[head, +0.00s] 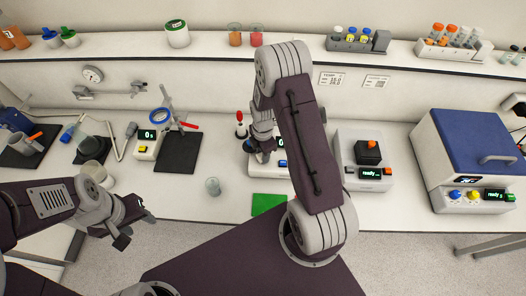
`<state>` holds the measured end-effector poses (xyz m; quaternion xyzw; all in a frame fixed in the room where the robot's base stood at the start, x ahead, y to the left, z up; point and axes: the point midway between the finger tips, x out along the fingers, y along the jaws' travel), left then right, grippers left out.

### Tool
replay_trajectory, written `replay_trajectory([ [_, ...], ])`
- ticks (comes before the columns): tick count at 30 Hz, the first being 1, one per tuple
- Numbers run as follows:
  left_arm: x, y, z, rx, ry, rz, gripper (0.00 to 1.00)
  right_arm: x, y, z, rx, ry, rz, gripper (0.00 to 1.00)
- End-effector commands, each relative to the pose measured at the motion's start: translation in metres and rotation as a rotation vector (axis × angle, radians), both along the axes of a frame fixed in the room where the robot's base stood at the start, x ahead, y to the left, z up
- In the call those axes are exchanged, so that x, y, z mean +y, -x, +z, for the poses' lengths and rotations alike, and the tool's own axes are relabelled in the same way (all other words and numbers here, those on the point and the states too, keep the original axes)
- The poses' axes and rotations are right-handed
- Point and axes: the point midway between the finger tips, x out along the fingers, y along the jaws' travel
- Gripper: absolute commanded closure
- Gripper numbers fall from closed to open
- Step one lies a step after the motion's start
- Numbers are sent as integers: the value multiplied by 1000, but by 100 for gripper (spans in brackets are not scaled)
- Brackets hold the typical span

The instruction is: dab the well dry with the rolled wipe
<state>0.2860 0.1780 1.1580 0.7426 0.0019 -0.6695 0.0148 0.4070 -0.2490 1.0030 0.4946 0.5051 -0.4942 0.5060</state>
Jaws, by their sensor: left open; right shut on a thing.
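My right gripper (264,146) is over the left part of a white instrument (266,171) with a lit display, in the middle of the bench. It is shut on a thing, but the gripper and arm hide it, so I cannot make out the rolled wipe. The well is not visible either; my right gripper and forearm cover much of the instrument. My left gripper (132,222) is open and empty, over the front edge of the bench at the left, away from the instrument.
A red-topped dropper (240,124) stands just left of my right gripper. A small clear beaker (213,186) and a green mat (269,204) are near the front edge. A black-topped device (368,154) stands right of my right arm. Bench between the beaker and black pad (178,153) is clear.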

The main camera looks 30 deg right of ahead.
Motion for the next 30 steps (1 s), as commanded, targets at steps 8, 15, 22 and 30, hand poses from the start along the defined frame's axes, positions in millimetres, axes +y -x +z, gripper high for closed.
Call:
replay_trajectory([
  [8,0,0,-1,0,0,0,52,1,-2,-1,0,0,0,100],
  [15,0,0,-2,0,0,0,52,3,-10,-3,0,0,-1,100],
  [22,0,0,-2,0,0,0,52,2,-10,-3,0,0,-1,100],
  [30,0,0,-1,0,0,0,52,-5,-5,-1,2,0,-2,100],
])
